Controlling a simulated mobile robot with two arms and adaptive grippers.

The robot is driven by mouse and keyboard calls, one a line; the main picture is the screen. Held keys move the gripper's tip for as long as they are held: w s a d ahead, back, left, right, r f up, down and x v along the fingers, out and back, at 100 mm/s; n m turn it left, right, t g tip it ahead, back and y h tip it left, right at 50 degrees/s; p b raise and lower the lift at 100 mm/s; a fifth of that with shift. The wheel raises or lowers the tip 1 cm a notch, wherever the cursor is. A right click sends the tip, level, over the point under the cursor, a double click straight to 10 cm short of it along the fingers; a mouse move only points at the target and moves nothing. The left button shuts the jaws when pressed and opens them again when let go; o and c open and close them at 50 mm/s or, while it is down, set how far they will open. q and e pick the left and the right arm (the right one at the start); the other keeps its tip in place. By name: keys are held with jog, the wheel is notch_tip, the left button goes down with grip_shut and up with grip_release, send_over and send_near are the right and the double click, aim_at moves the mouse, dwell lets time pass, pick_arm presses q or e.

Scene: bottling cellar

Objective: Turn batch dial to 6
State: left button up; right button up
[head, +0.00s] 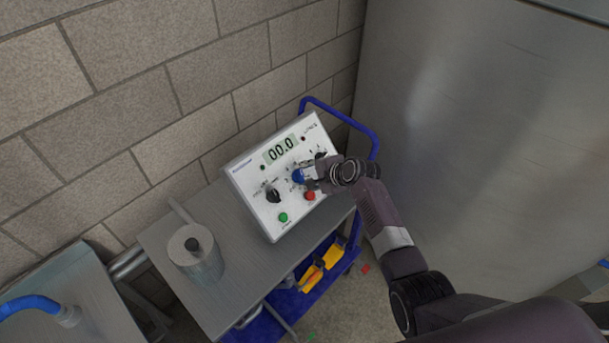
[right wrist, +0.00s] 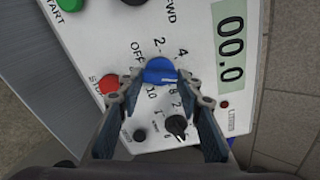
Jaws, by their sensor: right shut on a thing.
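The control box (head: 243,180) has a sloped white face with a display (head: 281,149) reading 00.0. The blue dial (head: 298,176) sits mid-panel; in the right wrist view the blue dial (right wrist: 160,70) has OFF, 2, 4, 8 and 10 legible around it. My right gripper (head: 309,176) is shut on the blue dial, its fingers on either side of it. Which number the dial points to I cannot tell. My left gripper is not in view.
A black knob (head: 273,196), a green START button (head: 283,217) and a red STOP button (head: 310,196) are close by. Another black knob (right wrist: 176,125) is near my fingers. A metal canister (head: 195,257) stands on the cart (head: 232,306). A block wall is behind.

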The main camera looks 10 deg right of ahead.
jog(key=shift+m, duration=0.5)
jog(key=o, duration=1.2)
jog(key=shift+c, duration=0.2)
jog(key=v, duration=1.2)
jog(key=shift+d, duration=0.1)
